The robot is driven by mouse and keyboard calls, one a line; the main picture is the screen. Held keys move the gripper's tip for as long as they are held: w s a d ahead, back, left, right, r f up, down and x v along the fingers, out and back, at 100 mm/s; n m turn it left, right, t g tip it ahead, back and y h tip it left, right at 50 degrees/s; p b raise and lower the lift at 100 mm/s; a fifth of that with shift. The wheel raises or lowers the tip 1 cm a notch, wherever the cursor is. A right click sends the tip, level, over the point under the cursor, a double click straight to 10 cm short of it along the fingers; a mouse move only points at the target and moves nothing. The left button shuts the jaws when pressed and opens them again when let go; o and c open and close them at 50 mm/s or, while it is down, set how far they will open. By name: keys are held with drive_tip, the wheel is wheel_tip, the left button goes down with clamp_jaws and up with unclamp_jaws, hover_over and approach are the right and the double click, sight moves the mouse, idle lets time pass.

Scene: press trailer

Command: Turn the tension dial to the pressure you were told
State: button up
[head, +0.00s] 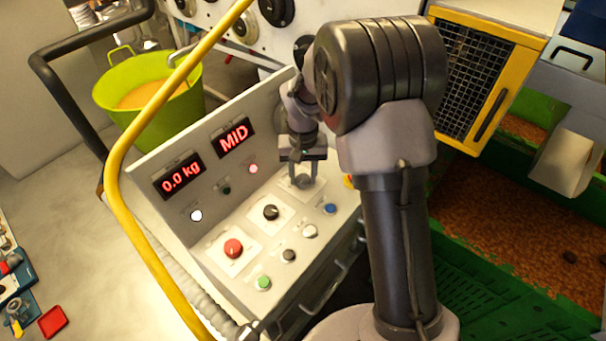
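A light grey control panel (212,217) stands left of my arm. Its two red displays read "0.0 kg" (181,177) and "MID" (234,138). A black dial (270,212) sits on a white plate on the panel's sloped face. My gripper (303,183) points down at another white plate at the panel's upper right, right of the black dial. The fingertips are low at this plate; a control between them is too small and hidden to make out. I cannot tell whether the fingers touch or grip anything. No label naming the tension dial is readable.
A red knob (233,248), a green button (263,282) and a blue button (330,208) are on the panel. A yellow rail (120,200) curves along the left. A green bucket (150,85) stands behind. Green bins with brown contents lie right.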

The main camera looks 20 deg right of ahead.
sight(303, 178)
drive_tip(key=o, duration=0.4)
wheel_tip(303, 178, up, 17)
drive_tip(key=p, duration=0.4)
drive_tip(key=shift+r, duration=0.2)
